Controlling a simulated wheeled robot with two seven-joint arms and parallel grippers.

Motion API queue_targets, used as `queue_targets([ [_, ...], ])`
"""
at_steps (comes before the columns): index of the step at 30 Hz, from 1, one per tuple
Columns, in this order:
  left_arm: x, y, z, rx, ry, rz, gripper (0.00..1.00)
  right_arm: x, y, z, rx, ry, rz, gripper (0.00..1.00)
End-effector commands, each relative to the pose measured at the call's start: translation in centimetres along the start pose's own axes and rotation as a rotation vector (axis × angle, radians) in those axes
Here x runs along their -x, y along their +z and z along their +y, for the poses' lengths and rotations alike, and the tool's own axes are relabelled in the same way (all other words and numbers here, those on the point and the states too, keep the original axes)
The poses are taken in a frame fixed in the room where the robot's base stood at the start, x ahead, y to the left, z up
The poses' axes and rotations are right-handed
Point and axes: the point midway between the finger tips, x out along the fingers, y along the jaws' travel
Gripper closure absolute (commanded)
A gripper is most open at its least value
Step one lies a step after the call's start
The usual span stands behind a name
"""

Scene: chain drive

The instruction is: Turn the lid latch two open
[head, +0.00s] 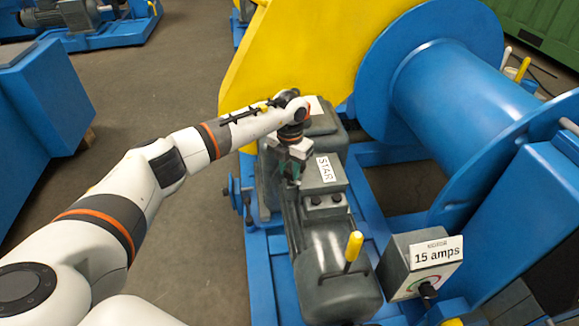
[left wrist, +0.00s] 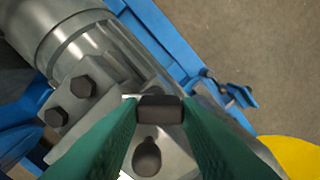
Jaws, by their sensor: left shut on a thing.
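My left gripper (head: 292,176) reaches down to the near-left side of the grey machine housing (head: 335,250), beside the box with the "S1AR" label (head: 326,168). In the left wrist view its two green fingers (left wrist: 160,115) are shut on a small dark block (left wrist: 160,109), which looks like a lid latch. The block lies across between the fingertips. A dark rounded piece (left wrist: 147,157) sits just below it on a light metal plate. I cannot read a number on the latch. In the head view the gripper hides the latch. My right gripper is not in view.
A yellow-handled lever (head: 353,247) stands up from the housing. A "15 amps" box (head: 405,262) is at its right. A large blue drum (head: 455,95) and a yellow guard (head: 300,50) stand behind. Hex bolts (left wrist: 82,86) are close to the fingers. Open floor (head: 190,240) lies to the left.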

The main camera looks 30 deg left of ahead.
Motion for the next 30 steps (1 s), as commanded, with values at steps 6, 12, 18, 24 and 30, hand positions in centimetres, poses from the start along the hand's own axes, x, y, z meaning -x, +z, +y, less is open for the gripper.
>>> queue_targets([
  [6,0.1,-0.2,-0.1,-0.206,-0.001,0.003,0.92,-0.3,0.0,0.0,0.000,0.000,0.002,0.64],
  [12,0.1,-0.3,-0.1,-0.395,-0.002,0.002,0.92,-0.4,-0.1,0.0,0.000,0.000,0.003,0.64],
  [18,0.1,-0.4,0.0,-0.568,-0.002,0.004,0.92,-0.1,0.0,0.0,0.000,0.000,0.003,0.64],
  [24,0.1,-0.4,0.1,-0.704,-0.001,0.003,0.92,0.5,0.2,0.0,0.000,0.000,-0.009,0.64],
  [30,0.1,-0.4,0.1,-0.794,-0.001,0.003,0.92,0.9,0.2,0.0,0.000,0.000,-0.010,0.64],
])
